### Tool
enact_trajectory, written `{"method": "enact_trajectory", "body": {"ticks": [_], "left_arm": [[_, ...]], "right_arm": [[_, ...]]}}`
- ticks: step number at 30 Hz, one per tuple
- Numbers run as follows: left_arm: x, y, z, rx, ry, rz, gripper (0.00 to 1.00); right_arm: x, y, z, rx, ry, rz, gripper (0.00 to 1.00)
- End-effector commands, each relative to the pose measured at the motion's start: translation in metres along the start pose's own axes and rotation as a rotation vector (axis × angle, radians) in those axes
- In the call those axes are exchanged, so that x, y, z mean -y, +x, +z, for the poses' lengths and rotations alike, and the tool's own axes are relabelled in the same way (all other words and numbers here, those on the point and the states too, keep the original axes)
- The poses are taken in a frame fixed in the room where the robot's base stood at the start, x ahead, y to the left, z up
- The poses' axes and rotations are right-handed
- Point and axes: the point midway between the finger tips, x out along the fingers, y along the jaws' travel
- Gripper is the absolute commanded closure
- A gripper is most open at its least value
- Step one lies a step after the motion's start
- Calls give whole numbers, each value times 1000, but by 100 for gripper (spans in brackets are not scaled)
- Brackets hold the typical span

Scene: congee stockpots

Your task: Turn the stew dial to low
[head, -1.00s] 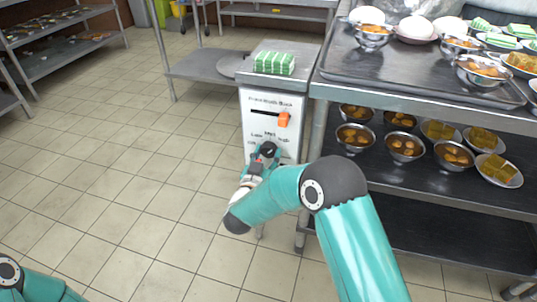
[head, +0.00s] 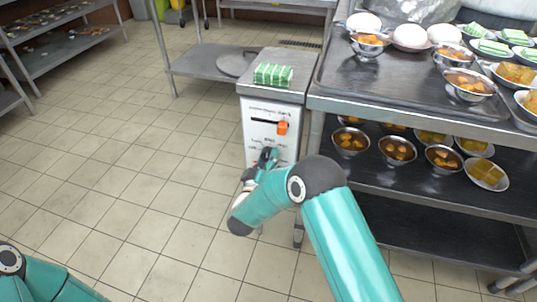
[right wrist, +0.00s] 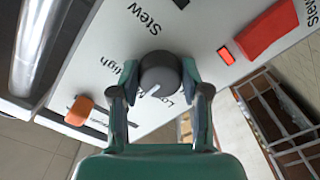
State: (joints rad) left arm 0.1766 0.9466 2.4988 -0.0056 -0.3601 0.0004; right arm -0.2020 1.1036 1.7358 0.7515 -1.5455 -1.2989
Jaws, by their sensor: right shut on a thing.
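The stew dial (right wrist: 160,74) is a round dark knob with a white pointer line on the white front panel (right wrist: 205,45). My right gripper (right wrist: 160,84) is shut on the dial, one finger on each side. In the head view my right gripper (head: 267,158) covers most of the dial. Of my left arm only a link shows at the lower left of the head view; its gripper is out of frame.
An orange slider (head: 282,128) sits above the dial on the cabinet (head: 256,110). The right wrist view shows an orange-red switch (right wrist: 265,28) and small red light (right wrist: 226,55). A green-striped stack (head: 273,75) lies on top. A steel rack (head: 420,113) with bowls stands right.

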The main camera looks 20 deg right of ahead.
Motion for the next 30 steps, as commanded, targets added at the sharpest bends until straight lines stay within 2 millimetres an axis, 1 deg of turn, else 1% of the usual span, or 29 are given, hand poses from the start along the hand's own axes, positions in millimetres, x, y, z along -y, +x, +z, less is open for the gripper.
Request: {"method": "enact_trajectory", "body": {"ticks": [1, 3, 18, 24, 30], "left_arm": [[-2, -7, 0, 0, 0, 0, 50], [-4, -11, 0, 0, 0, 0, 50], [-13, -36, 0, 0, 0, 0, 50], [-15, -41, 0, 0, 0, 0, 50], [-16, -43, 0, 0, 0, 0, 50]], "right_arm": [[-3, 0, -1, 3, -47, 0, 89], [-2, 0, -1, 3, -113, 0, 89], [-2, 0, -1, 1, -562, -3, 89], [-1, 0, -1, -1, -684, -4, 89], [0, 0, 0, -1, -752, -5, 89]]}}
